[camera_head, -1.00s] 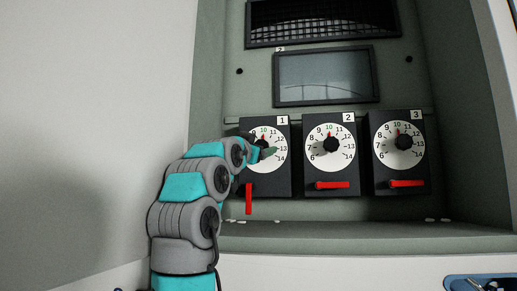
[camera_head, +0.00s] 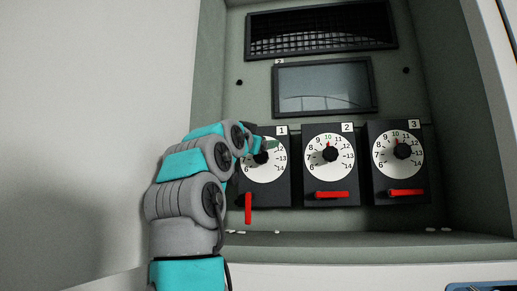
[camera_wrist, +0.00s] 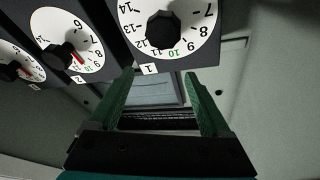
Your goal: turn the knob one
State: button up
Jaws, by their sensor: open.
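Knob one is a black faceted knob (camera_wrist: 163,29) at the centre of a white numbered dial (camera_head: 264,174) on the leftmost black box, labelled 1. In the head view my arm and gripper (camera_head: 269,145) cover the dial's upper part and some of the knob. In the wrist view, which is upside down, my gripper (camera_wrist: 160,88) is open with two green fingers spread apart and nothing between them. The knob lies beyond the fingertips there, clear of both. The red pointer of knob one is not visible.
Knob two (camera_head: 330,153) and knob three (camera_head: 402,151) sit to the right on similar boxes. A red lever (camera_head: 248,208) hangs down under dial one; the levers under two (camera_head: 332,195) and three (camera_head: 406,192) lie level. A dark screen (camera_head: 324,87) is above. Cabinet walls flank the boxes.

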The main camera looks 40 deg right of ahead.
jog(key=s+a+r+b, duration=0.1)
jog(key=s+a+b, duration=0.1)
jog(key=s+a, duration=0.4)
jog(key=s, duration=0.4)
jog(key=shift+s, duration=0.25)
jog(key=shift+a, duration=0.1)
